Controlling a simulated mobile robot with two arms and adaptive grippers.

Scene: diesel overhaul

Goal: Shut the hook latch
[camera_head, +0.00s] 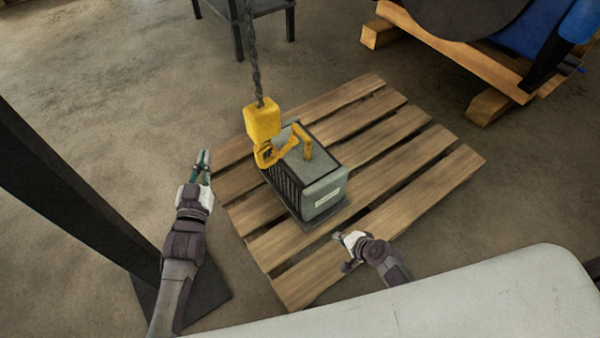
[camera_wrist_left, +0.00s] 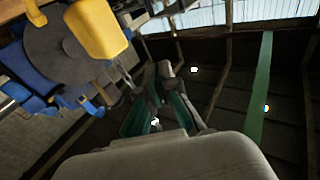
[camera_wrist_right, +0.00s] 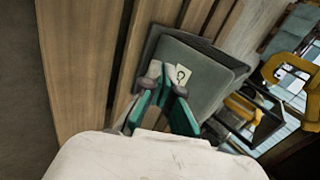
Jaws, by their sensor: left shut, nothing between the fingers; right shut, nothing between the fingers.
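The yellow hook block (camera_head: 262,120) hangs on a chain, with its hook (camera_head: 272,156) just above the grey box (camera_head: 324,195). The hook's tip reaches the box's yellow handle (camera_head: 306,142); I cannot tell whether it passes through. The latch is too small to make out. My left gripper (camera_head: 204,160) is shut and empty, left of the hook and apart from it. The left wrist view shows the block (camera_wrist_left: 95,28) at upper left. My right gripper (camera_head: 345,237) is shut and empty, in front of the box. The right wrist view shows the hook (camera_wrist_right: 290,70) at right.
The box stands on a wooden pallet (camera_head: 440,185) with gaps between its slats. The chain (camera_head: 253,60) runs straight up from the block. A dark post (camera_head: 70,190) stands at left. A wooden stand (camera_head: 470,62) bearing a large dark part is at upper right.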

